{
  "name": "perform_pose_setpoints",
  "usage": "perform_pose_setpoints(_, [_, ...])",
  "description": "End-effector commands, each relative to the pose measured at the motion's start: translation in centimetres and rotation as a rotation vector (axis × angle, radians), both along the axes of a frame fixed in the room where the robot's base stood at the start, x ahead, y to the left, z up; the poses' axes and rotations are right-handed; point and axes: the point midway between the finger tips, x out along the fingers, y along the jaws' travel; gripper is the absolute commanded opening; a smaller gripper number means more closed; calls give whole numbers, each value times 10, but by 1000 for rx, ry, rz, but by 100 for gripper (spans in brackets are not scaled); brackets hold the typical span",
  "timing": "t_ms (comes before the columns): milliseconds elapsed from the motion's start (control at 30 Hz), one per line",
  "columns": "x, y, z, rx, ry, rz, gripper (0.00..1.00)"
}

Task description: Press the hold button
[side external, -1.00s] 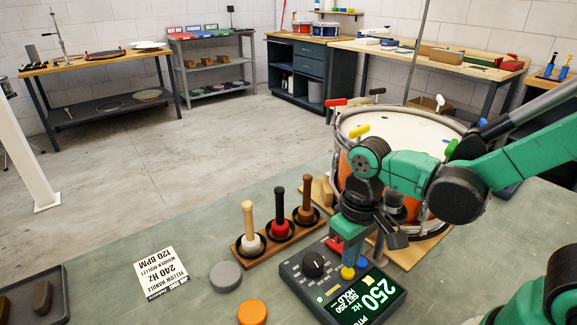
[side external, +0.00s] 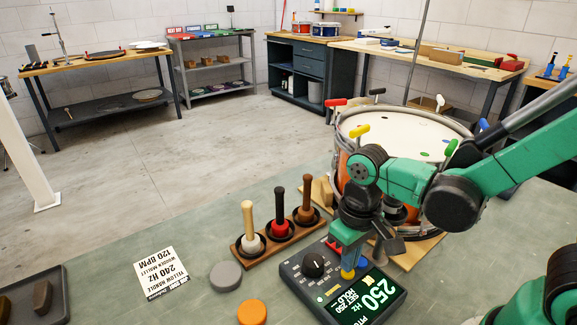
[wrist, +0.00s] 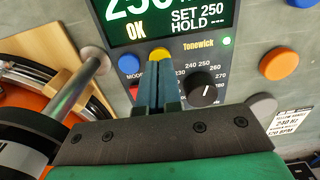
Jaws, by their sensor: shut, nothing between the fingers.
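The dark tuner box (side external: 310,291) lies on the bench with a lit green screen (side external: 375,297) reading 250 Hz, SET 250 and HOLD; the wrist view also shows OK and dashes after HOLD. A yellow button (wrist: 159,52) shows just beyond my fingertips, partly covered by them. A blue button (wrist: 129,64) sits to its left, beside a MODE label. The label for the yellow button is hidden. My gripper (side external: 348,268) is shut and empty, pointing down with its tips at the yellow button. I cannot tell whether they touch or press it.
The black knob (wrist: 203,95) is close right of my fingers in the wrist view. A drum (side external: 395,130) stands behind the box. A rack of mallets (side external: 260,256), an orange disc (side external: 252,312), a grey disc (side external: 226,276) and a printed card (side external: 162,273) lie to the left.

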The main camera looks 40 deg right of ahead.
Motion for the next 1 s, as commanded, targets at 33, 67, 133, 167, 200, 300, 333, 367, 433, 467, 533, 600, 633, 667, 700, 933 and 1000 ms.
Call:
perform_pose_setpoints(33, [0,0,-1,0,0,0,0])
perform_pose_setpoints(67, [0,0,-1,0,0,0,0])
perform_pose_setpoints(133, [0,0,-2,0,0,0,0])
perform_pose_setpoints(167, [0,0,-3,0,0,0,0])
perform_pose_setpoints(200, [0,0,-3,0,0,0,0])
perform_pose_setpoints(300, [0,0,-5,0,0,0,0])
perform_pose_setpoints(333, [0,0,-5,0,0,0,0])
perform_pose_setpoints(367, [0,0,-6,0,0,0,0])
perform_pose_setpoints(433, [0,0,-7,0,0,0,0])
perform_pose_setpoints(467, [0,0,-7,0,0,0,0])
perform_pose_setpoints(533, [0,0,-8,0,0,0,0])
perform_pose_setpoints(600, [0,0,-9,0,0,0,0])
perform_pose_setpoints(633, [0,0,-10,0,0,0,0])
perform_pose_setpoints(667, [0,0,-10,0,0,0,0])
perform_pose_setpoints(700, [0,0,-11,0,0,0,0])
perform_pose_setpoints(933, [0,0,-11,0,0,0,0])
perform_pose_setpoints(1000, [0,0,-8,0,0,0,0])
